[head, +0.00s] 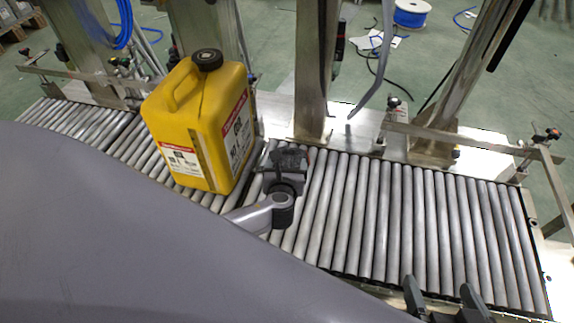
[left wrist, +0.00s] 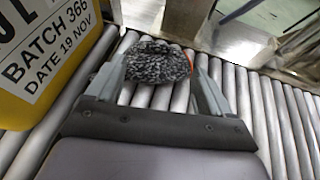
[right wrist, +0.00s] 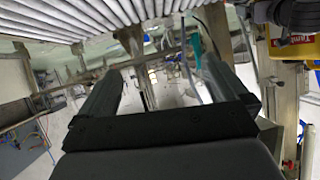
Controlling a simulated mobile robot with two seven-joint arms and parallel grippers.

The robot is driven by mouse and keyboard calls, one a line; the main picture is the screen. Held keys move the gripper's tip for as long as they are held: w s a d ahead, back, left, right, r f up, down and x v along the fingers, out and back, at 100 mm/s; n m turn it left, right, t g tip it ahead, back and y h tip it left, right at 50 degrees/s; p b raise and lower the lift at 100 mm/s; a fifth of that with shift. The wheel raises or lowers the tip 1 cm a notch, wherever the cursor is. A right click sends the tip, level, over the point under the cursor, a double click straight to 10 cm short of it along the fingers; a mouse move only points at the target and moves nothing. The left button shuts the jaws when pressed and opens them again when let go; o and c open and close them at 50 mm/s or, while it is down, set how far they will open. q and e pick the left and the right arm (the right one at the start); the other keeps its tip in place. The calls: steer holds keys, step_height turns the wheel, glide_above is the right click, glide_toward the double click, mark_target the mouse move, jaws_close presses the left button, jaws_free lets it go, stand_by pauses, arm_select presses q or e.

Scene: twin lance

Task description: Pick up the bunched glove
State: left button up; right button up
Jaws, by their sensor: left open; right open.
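The bunched glove (left wrist: 157,62) is a dark grey speckled knit bundle with a bit of orange at its right edge. It lies on the rollers in the left wrist view, between the two open fingers of my left gripper (left wrist: 155,80). I cannot tell whether the fingers touch it. In the head view my left gripper (head: 287,162) is low over the conveyor, right of the yellow jerrycan, and hides the glove. My right gripper (head: 443,296) is open and empty at the front edge of the conveyor. In the right wrist view its open fingers (right wrist: 163,80) have nothing between them.
A yellow jerrycan (head: 205,120) with a black cap stands on the roller conveyor (head: 390,215), close to the left of my left gripper. Steel posts (head: 312,75) and a rail run along the far side. The rollers to the right are clear.

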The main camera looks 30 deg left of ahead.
mark_target(289, 151)
arm_select(q)
steer(key=shift+b+x, duration=0.4)
steer(key=shift+x, duration=0.6)
steer(key=b+x, duration=0.2)
steer(key=x, duration=0.2)
steer(key=shift+w+b, duration=0.1)
steer(key=shift+b, duration=0.3)
steer(key=shift+w+a, duration=0.25)
steer(key=shift+w, duration=0.2)
steer(key=c, duration=1.1)
arm_select(e)
steer(key=a, duration=0.1)
steer(key=a+y, duration=0.1)
steer(key=w+a+f+y, duration=0.1)
steer(key=shift+a+m, duration=0.15)
steer(key=shift+m, duration=0.15)
